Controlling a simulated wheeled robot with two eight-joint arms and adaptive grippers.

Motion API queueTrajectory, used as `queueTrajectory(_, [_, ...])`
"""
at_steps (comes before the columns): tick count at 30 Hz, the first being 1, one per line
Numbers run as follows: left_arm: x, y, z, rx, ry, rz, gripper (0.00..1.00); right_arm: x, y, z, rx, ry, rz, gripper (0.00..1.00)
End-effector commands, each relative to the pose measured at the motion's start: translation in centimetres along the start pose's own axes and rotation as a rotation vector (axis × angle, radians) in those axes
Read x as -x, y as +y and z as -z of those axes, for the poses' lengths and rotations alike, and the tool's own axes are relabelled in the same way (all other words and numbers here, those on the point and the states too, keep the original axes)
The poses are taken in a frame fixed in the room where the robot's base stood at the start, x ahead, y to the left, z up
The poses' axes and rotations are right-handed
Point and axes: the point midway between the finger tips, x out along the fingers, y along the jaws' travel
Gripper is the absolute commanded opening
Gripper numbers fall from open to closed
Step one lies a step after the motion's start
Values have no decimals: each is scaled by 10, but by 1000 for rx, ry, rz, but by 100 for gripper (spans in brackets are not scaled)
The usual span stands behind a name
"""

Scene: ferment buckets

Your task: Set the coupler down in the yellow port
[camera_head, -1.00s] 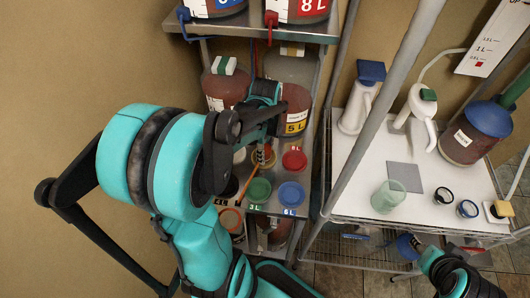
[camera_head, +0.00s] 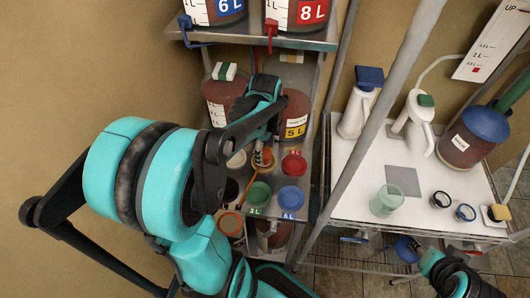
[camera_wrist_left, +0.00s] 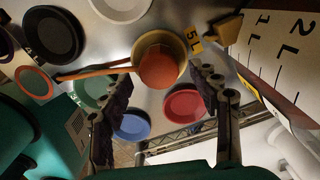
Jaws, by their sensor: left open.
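The orange coupler (camera_wrist_left: 158,68) with its orange tube (camera_wrist_left: 90,71) sits over the yellow port (camera_wrist_left: 178,43) in the left wrist view. The port's rim shows around it; I cannot tell if it is fully seated. In the head view the coupler (camera_head: 262,157) is upright at the yellow port, partly hidden by my arm. My left gripper (camera_wrist_left: 160,73) is open, its two fingers on either side of the coupler with gaps to both. In the head view the left gripper (camera_head: 264,141) is just above the port.
Red (camera_wrist_left: 184,105), blue (camera_wrist_left: 131,125), green (camera_wrist_left: 86,93), black (camera_wrist_left: 52,34) and white (camera_wrist_left: 121,8) ports surround the yellow one. The 5 L bucket (camera_head: 295,113) stands close behind. A metal pole (camera_head: 385,110) separates this shelf from the white-topped rack (camera_head: 350,190).

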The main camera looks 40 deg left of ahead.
Motion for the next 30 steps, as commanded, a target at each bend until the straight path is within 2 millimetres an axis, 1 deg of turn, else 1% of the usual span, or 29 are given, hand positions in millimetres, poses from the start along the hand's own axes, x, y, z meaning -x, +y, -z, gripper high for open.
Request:
queueTrajectory(1, [16,0,0,0,0,0,62,7,0,5,0,0,0,40])
queueTrajectory(3, [33,1,0,0,0,0,62,11,0,8,0,0,0,40])
queueTrajectory(6, [54,0,0,0,0,0,62,17,0,12,0,0,0,40])
queueTrajectory(9, [70,0,0,0,0,0,62,20,0,15,0,0,0,40])
queueTrajectory(12, [81,0,0,0,0,0,62,22,0,16,0,0,0,40])
queueTrajectory(14, [85,0,0,2,0,1,62,23,0,17,0,0,0,40])
queueTrajectory(17, [89,3,6,38,-2,19,62,24,0,17,0,0,0,40])
queueTrajectory(20, [93,9,21,155,-1,77,62,23,0,17,0,0,0,40])
queueTrajectory(23, [96,21,45,350,25,171,62,23,0,17,0,0,0,40])
queueTrajectory(26, [98,34,70,582,94,272,62,23,0,16,0,0,0,40])
queueTrajectory(30, [98,52,100,888,246,374,62,23,0,16,0,0,0,40])
